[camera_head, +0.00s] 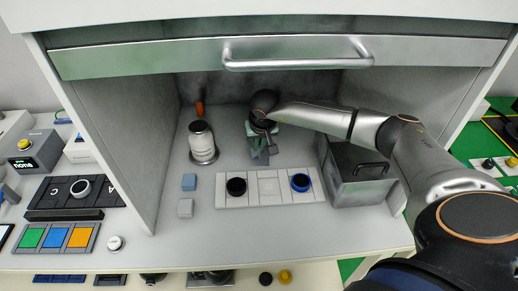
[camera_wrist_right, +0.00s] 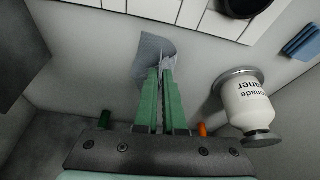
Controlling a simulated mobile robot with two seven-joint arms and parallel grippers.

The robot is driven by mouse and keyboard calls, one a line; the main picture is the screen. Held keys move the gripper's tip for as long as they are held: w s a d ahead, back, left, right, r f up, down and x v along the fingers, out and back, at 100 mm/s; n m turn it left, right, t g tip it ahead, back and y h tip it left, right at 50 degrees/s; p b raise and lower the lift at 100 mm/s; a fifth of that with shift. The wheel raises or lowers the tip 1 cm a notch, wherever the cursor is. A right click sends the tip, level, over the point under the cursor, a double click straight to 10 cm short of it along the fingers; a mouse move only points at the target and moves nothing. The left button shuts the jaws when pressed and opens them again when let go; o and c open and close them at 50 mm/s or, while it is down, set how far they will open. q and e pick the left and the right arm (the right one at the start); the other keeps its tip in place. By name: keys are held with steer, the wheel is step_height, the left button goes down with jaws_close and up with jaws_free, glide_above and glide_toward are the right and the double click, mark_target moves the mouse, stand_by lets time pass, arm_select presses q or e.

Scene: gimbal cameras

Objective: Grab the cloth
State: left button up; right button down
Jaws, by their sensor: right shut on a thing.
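My right gripper (camera_head: 260,135) reaches into the cabinet from the right and points down near the back wall. In the right wrist view its green fingers (camera_wrist_right: 162,76) are shut close together on a grey-blue cloth (camera_wrist_right: 151,50). The cloth spreads out beyond the fingertips and looks creased where they pinch it. In the head view the cloth (camera_head: 262,155) is small and partly hidden by the gripper. I cannot tell whether it still touches the cabinet floor. My left gripper is not in view.
A white cleaner bottle (camera_head: 202,141) stands left of the gripper. A white tile strip (camera_head: 268,186) with a black and a blue ring lies in front. A grey metal box (camera_head: 357,175) stands right, under my forearm. The cabinet's handled front (camera_head: 297,64) hangs above.

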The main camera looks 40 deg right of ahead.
step_height(320, 180, up, 6)
steer(key=p, duration=0.3)
steer(key=shift+r, duration=0.15)
step_height(320, 180, up, 9)
steer(key=shift+r+p, duration=0.15)
steer(key=shift+p, duration=0.3)
